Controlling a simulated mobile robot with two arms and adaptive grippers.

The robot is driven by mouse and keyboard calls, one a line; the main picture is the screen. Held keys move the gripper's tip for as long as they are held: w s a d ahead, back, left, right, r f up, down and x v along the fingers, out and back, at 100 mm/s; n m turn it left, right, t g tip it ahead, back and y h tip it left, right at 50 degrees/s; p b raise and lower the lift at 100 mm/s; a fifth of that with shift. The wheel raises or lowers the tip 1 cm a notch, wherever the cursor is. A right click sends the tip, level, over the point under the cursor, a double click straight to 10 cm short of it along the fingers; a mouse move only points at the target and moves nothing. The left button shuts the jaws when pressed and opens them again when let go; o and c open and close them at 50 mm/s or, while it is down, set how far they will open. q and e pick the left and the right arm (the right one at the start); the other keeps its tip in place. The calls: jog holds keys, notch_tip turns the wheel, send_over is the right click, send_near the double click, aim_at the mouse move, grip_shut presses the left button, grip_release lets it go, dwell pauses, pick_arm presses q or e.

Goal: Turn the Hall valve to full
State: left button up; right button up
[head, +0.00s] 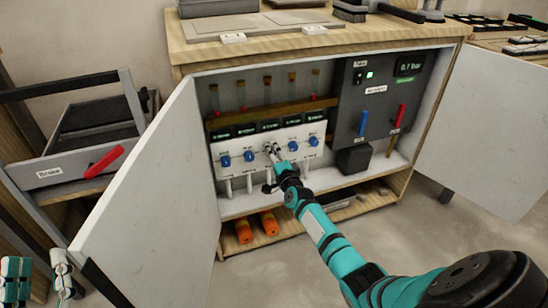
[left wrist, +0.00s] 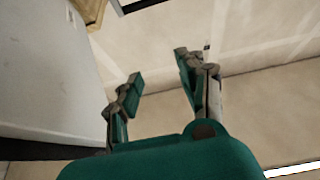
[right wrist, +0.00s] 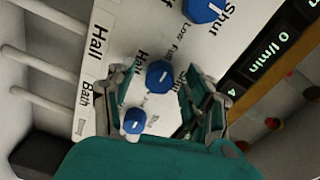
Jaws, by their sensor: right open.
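The Hall valve (right wrist: 159,75) is a round blue knob with a white mark on a white panel (head: 233,178). The printed name Hall stands beside it in the right wrist view. My right gripper (right wrist: 158,82) is open, with its fingers on either side of this knob; I cannot tell if they touch it. In the head view the right gripper (head: 271,150) is at the middle of the knob row and hides this knob. I cannot read its setting surely. My left gripper (left wrist: 160,68) is open and empty, away from the panel; it shows at lower left in the head view (head: 62,270).
Neighbouring blue knobs (right wrist: 203,8) and (right wrist: 133,121) sit close on both sides. Small displays run above; one (right wrist: 268,50) reads 0 l/min. Open cabinet doors (head: 145,200) and (head: 487,130) flank the opening. A dark control box (head: 383,85) is to the right.

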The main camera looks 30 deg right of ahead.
jog(key=v, duration=1.2)
jog(key=shift+a, duration=0.1)
